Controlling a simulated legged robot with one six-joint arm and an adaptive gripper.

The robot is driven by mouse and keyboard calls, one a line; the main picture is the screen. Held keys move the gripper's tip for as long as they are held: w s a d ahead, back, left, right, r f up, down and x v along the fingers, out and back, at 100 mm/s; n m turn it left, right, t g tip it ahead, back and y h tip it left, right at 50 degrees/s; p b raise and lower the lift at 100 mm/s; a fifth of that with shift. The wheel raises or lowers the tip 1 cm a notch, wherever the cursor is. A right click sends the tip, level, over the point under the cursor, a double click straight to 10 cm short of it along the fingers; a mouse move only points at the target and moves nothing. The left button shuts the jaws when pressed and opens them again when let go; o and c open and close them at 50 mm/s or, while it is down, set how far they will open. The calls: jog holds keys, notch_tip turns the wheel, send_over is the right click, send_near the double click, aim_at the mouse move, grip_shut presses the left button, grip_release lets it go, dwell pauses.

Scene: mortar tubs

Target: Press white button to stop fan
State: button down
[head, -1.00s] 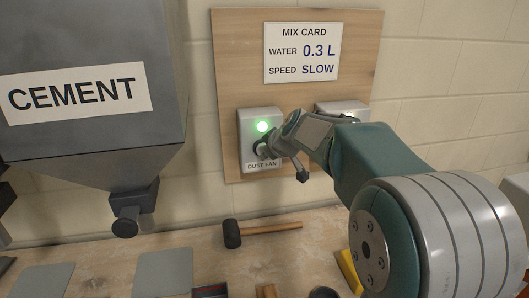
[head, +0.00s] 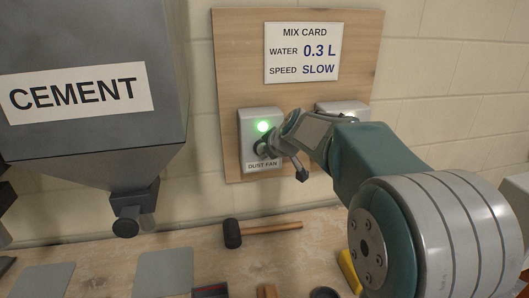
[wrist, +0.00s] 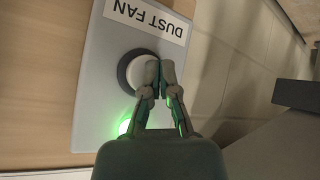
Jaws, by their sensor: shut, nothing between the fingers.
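The dust fan box (head: 250,122) is a grey plate on the wooden board, with a lit green lamp (head: 263,126) and a "DUST FAN" label (head: 262,164). In the head view my gripper (head: 264,151) is at the button below the lamp and hides most of it. In the wrist view the white button (wrist: 135,68) sits in a dark round collar, and the shut, empty fingertips (wrist: 160,72) overlap its right edge. I cannot tell whether they touch it. The green glow also shows in the wrist view (wrist: 123,127).
A second grey box (head: 343,107) is partly hidden behind my arm. The mix card (head: 301,53) is above. A cement hopper (head: 85,120) hangs at left. A mallet (head: 233,233) lies on the bench (head: 200,235) below.

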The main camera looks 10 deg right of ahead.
dwell(0.4)
jog(key=shift+w+r, duration=0.15)
jog(key=shift+w, duration=0.25)
jog(key=shift+s, duration=0.45)
jog(key=s, duration=0.6)
dwell(0.6)
